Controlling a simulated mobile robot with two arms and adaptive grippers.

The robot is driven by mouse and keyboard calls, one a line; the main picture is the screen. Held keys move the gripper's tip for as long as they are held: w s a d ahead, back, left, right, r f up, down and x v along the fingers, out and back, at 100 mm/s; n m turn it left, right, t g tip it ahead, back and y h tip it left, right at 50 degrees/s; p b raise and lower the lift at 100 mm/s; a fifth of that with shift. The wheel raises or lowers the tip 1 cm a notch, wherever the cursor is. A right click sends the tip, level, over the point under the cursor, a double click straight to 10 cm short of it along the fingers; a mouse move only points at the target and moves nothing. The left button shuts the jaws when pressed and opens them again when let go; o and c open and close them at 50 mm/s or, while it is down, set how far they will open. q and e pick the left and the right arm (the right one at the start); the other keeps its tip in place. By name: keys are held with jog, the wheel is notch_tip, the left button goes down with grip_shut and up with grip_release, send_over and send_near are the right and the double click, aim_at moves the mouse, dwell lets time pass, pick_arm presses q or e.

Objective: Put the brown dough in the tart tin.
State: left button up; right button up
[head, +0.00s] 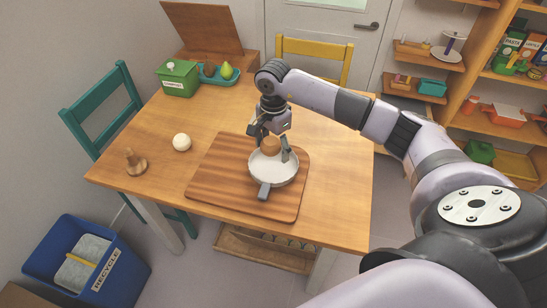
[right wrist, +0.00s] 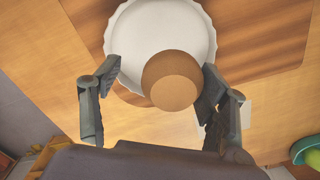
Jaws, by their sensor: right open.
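The brown dough (head: 271,145) is a round ball at the back side of the white, fluted tart tin (head: 276,173). The tin sits on a wooden board on the table. My right gripper (head: 270,153) points down over the tin with its fingers open on both sides of the dough. In the right wrist view the dough (right wrist: 171,80) lies between the spread fingers, close to the right one, and overlaps the rim of the tin (right wrist: 150,30). I cannot tell whether it rests on the tin or hangs just above it. My left gripper is out of view.
The wooden board (head: 215,172) has bare room left of the tin. A grey handle-like piece (head: 264,191) shows at the tin's front. A pale ball (head: 182,142) and a wooden stamp-like item (head: 135,161) stand left. A green box (head: 178,78) and teal tray (head: 212,79) are at the back.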

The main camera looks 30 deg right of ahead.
aim_at(274, 151)
notch_tip(274, 151, up, 7)
jog(key=shift+f+b, duration=0.1)
jog(key=shift+b, duration=0.3)
dwell(0.4)
